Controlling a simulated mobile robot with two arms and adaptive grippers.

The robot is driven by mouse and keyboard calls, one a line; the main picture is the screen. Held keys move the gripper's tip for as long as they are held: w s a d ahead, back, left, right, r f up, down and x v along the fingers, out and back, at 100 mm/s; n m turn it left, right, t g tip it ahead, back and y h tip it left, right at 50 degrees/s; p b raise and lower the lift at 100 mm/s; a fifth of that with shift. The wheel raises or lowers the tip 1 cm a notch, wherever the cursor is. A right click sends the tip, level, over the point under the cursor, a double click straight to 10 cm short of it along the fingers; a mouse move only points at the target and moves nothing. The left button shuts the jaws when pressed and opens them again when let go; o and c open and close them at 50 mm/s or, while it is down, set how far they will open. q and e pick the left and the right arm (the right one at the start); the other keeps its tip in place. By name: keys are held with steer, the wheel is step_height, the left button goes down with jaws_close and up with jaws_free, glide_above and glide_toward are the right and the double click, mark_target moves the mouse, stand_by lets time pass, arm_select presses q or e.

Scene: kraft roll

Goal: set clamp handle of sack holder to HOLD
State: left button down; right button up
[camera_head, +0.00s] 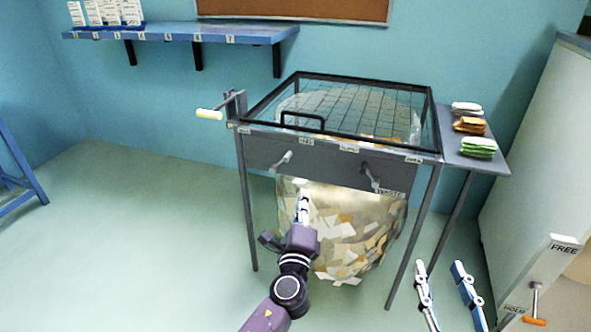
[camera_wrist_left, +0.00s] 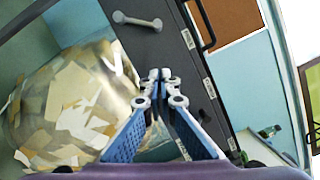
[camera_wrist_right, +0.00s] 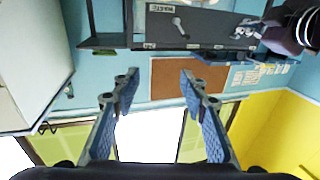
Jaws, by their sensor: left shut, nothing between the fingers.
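The sack holder (camera_head: 340,157) is a dark frame with a mesh lid and a clear sack (camera_head: 345,235) of paper scraps below. Its front panel carries a left grey handle (camera_head: 283,160) and a right grey handle (camera_head: 370,175); the small labels above are hard to read. My left gripper (camera_head: 304,192) is shut and empty in front of the sack, below the left handle. In the left wrist view a handle (camera_wrist_left: 137,21) lies beyond the shut fingertips (camera_wrist_left: 158,75), apart from them. My right gripper (camera_wrist_right: 156,75) is open and empty; its fingers also show at lower right in the head view (camera_head: 442,280).
A white board with a FREE label (camera_head: 564,246), a HOLD label (camera_head: 515,309) and an orange-ended lever (camera_head: 535,321) stands at lower right. A side shelf (camera_head: 490,163) holds folded bundles. A crank (camera_head: 210,114) sticks out at the holder's left. The floor at left is clear.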

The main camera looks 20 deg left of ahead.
mark_target(281, 163)
arm_select(q)
steer(key=shift+w, duration=0.1)
steer(key=b+x, duration=0.2)
steer(key=x, duration=0.8)
steer(key=shift+f, duration=0.1)
arm_select(e)
step_height(281, 163, up, 9)
steer(key=s+t+y, duration=0.2)
steer(key=t, duration=0.3)
arm_select(q)
steer(key=a, duration=0.1)
steer(key=a+r+p, duration=0.1)
steer(key=shift+a+r, duration=0.2)
steer(key=shift+a, duration=0.15)
steer(key=shift+a+r, duration=0.15)
steer(key=shift+a, duration=0.35)
arm_select(e)
steer(key=f+g, duration=0.1)
steer(key=w+f, duration=0.1)
steer(key=f+g+h, duration=0.1)
steer(key=f, duration=0.1)
steer(key=shift+w+a+g, duration=0.25)
steer(key=shift+w+g, duration=0.05)
steer(key=shift+f, duration=0.1)
